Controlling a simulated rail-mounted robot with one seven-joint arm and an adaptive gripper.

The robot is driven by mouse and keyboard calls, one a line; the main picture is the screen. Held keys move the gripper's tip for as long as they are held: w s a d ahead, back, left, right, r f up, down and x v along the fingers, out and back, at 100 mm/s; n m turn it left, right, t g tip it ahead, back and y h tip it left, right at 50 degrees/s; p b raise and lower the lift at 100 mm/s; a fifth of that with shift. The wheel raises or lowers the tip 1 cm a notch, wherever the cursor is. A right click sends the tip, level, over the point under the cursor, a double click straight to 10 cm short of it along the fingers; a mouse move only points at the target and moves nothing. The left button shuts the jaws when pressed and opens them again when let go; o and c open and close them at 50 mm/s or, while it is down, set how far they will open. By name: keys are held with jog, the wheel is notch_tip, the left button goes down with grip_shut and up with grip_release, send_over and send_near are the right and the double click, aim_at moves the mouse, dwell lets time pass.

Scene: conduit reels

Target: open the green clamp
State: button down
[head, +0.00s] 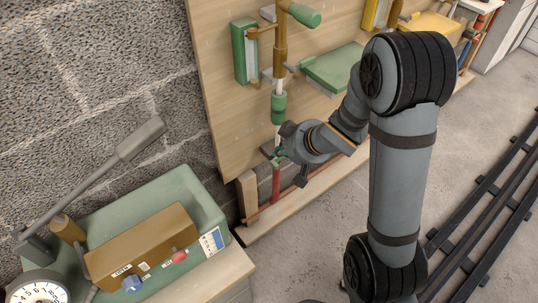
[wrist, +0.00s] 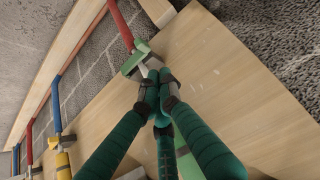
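The green clamp (wrist: 136,58) sits at the end of the red conduit, near the lower edge of the wooden board. A pale grey piece runs from it toward my fingertips.
The wooden board (head: 224,95) carries a green box (head: 244,50), a green fitting (head: 278,108) and a green panel (head: 333,68). At the lower left, a green machine (head: 180,195) has a long grey lever (head: 112,163) and a dial (head: 38,292). Rails (head: 500,215) run along the right floor.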

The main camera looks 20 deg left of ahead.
jog(key=b+x, duration=0.4)
jog(key=x, duration=0.6)
jog(key=shift+b, duration=0.4)
